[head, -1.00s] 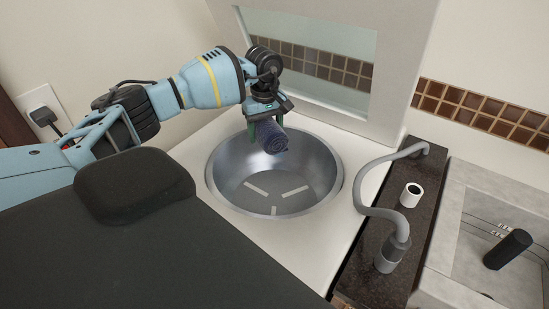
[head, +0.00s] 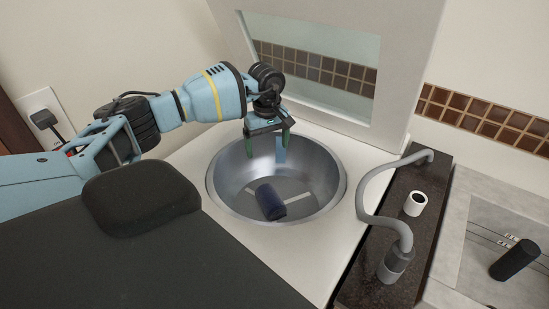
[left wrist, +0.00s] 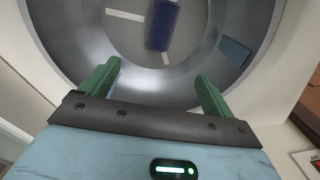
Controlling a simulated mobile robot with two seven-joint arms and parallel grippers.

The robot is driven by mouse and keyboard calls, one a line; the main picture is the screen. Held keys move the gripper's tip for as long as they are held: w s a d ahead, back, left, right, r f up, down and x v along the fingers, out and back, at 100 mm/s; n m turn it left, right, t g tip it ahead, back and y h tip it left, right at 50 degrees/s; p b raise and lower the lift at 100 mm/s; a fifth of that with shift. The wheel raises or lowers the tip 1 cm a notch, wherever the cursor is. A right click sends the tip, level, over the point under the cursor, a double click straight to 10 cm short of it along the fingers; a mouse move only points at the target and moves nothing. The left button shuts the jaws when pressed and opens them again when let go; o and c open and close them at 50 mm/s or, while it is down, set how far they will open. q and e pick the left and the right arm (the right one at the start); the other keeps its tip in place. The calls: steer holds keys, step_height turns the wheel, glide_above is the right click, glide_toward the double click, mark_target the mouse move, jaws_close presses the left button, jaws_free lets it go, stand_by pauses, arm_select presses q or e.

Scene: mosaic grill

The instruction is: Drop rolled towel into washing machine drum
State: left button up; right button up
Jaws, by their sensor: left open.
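The rolled towel (head: 270,202) is dark blue and lies inside the metal drum (head: 228,172) of the washing machine, low in the bowl. It also shows in the left wrist view (left wrist: 162,24), below the fingers and apart from them. My left gripper (head: 267,151) is open and empty above the back part of the drum opening, its green fingers (left wrist: 158,85) spread apart. The washing machine's raised lid (head: 395,75), with a window, stands behind the drum. My right gripper is not in view.
A grey curved hose or faucet (head: 372,190) stands on a dark counter strip (head: 422,225) right of the machine, with a white roll (head: 415,203) beside it. A black cylinder (head: 514,259) is further right. A wall plug (head: 43,118) is at left.

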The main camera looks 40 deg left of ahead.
arm_select(q)
steer(key=shift+r, duration=0.15)
step_height(320, 180, up, 8)
steer(key=shift+f, duration=0.2)
stand_by(0.8)
